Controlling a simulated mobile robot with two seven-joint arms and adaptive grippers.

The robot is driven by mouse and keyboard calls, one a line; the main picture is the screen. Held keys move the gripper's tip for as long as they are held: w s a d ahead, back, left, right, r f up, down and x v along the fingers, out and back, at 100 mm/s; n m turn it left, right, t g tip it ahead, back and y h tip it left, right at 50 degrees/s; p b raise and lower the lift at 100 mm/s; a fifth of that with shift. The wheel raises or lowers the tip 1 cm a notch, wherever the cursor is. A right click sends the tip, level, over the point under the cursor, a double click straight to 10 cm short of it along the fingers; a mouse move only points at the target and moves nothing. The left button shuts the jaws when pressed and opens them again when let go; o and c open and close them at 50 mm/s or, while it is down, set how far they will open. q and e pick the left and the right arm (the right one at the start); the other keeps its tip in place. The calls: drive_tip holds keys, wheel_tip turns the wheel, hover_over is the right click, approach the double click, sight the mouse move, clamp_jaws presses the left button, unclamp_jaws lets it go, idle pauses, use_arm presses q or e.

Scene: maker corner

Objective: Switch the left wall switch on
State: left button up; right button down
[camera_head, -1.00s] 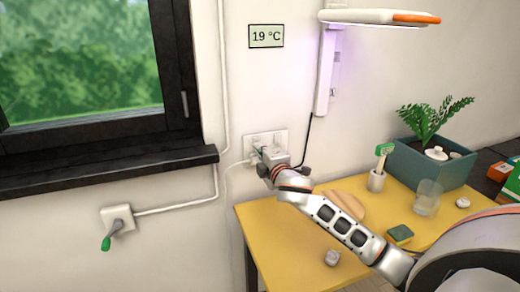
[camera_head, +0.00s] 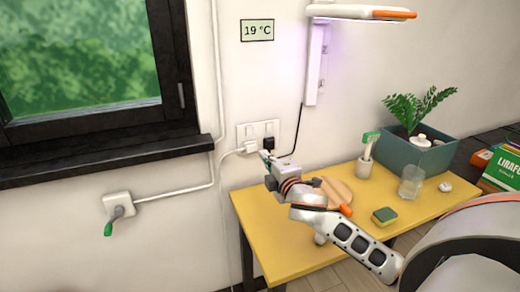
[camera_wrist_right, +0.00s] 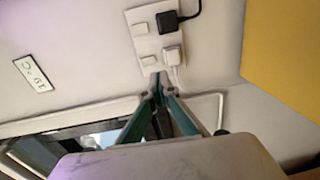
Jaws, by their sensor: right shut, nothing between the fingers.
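A white wall plate (camera_head: 244,132) is on the wall above the yellow table's left end, with two pale rocker switches in its upper half. The left switch (camera_wrist_right: 148,60) and right switch (camera_wrist_right: 141,28) show in the right wrist view. I cannot tell which way the left one is tipped. A white plug (camera_head: 250,147) is below the left switch and a black plug (camera_head: 268,143) below the right one. My right gripper (camera_head: 264,155) is shut and empty, its tips just below the plate; in the wrist view the tips (camera_wrist_right: 160,76) point toward the left switch's end. My left gripper is out of view.
The yellow table (camera_head: 270,240) holds a round board (camera_head: 336,190), a sponge (camera_head: 384,216), a glass (camera_head: 411,182) and a planter (camera_head: 432,158). A lamp (camera_head: 360,12) is above; cables run by the plate.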

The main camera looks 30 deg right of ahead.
drive_tip(key=shift+f+v, duration=0.2)
drive_tip(key=shift+v, duration=0.9)
